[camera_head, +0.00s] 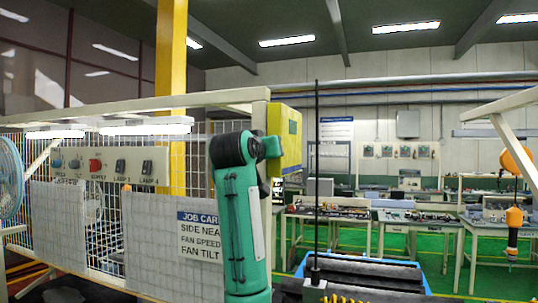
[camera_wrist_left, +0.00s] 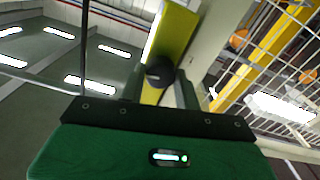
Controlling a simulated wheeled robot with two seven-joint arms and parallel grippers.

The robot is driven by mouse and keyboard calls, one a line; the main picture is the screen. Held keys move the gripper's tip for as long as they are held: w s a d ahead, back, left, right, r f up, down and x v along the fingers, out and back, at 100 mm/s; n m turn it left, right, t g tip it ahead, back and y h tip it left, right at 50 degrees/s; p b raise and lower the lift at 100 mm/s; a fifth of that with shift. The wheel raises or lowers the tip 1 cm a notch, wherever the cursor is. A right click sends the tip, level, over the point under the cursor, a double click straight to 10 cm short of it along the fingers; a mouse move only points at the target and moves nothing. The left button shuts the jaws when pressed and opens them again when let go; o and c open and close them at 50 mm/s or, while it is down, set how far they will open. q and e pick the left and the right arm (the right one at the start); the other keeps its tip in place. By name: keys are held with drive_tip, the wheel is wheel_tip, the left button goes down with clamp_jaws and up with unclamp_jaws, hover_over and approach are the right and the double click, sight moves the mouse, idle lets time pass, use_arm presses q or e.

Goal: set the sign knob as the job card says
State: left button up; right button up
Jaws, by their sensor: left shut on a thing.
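The job card (camera_head: 198,235) hangs on the fence; its lines read "SIDE NEA…", "FAN SPEED" and "FAN TILT", with the right part hidden by my left arm. A control panel (camera_head: 108,166) on the fence carries knobs, a red button and two lamp switches. A yellow box (camera_head: 286,135) is at the post's end, behind my left wrist. In the left wrist view, my left gripper (camera_wrist_left: 160,84) is shut on a black round knob (camera_wrist_left: 160,71) in front of the yellow surface. The knob's pointer and setting cannot be made out. My right gripper is out of view.
A fan (camera_head: 10,178) stands at the far left edge. A blue tray (camera_head: 362,262) with dark bars is at the lower middle. Workbenches (camera_head: 400,216) stand farther back on the green floor. An orange hanging tool (camera_head: 514,217) is at right.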

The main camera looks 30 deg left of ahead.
use_arm(q)
drive_tip(key=shift+a+f+n+b, duration=0.1)
drive_tip(key=shift+n+b, duration=1.1)
drive_tip(key=shift+n, duration=2.75)
drive_tip(key=shift+f+n+b, duration=0.1)
drive_tip(key=shift+n+b, duration=1.05)
drive_tip(key=shift+n, duration=2.8)
drive_tip(key=o, duration=0.9)
drive_tip(key=shift+o, duration=0.2)
drive_tip(key=shift+s, duration=0.1)
